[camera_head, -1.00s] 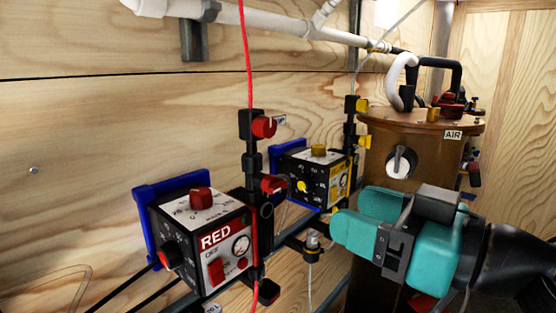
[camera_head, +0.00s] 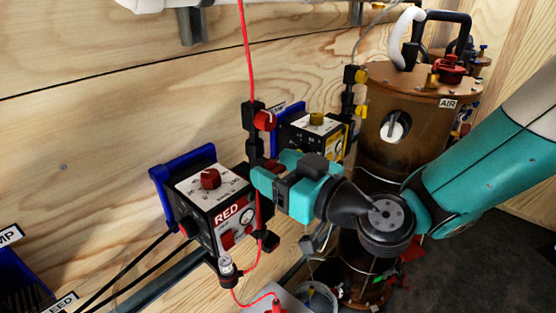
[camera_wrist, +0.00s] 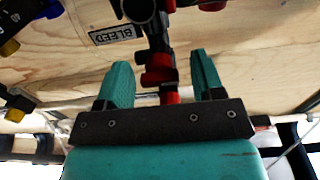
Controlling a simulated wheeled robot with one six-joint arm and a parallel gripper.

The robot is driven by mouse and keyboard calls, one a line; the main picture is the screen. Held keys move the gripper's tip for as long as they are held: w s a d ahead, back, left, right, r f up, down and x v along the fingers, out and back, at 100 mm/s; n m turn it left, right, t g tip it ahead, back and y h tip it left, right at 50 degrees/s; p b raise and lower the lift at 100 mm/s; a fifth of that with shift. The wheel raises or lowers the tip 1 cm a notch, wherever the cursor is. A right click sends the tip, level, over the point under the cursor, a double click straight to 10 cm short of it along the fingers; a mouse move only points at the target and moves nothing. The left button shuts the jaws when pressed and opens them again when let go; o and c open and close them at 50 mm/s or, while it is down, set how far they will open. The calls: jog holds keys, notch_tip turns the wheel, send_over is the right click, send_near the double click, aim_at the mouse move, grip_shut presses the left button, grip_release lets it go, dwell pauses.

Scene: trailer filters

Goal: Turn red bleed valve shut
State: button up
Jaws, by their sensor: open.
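In the wrist view a red valve handle (camera_wrist: 157,76) on a black fitting lies between the two teal fingers of my gripper (camera_wrist: 160,62). The fingers are apart, with a visible gap on both sides of the handle. A label reading BLEED (camera_wrist: 117,35) is on the wood beside the fitting. In the head view my gripper (camera_head: 270,168) is open at the lower part of the black valve column on the red line, where it hides most of the lower valve. The upper red valve (camera_head: 264,120) shows clear above it.
The RED control box (camera_head: 212,200) with its red knob is just left of my gripper. A yellow-marked box (camera_head: 315,135) is close behind. The brown AIR tank (camera_head: 405,100) stands at right. A red hose (camera_head: 247,60) runs up the wooden wall (camera_head: 90,130).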

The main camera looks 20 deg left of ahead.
jog(key=c, duration=0.9)
jog(key=shift+m+b, duration=0.35)
jog(key=shift+m, duration=0.45)
jog(key=o, duration=0.9)
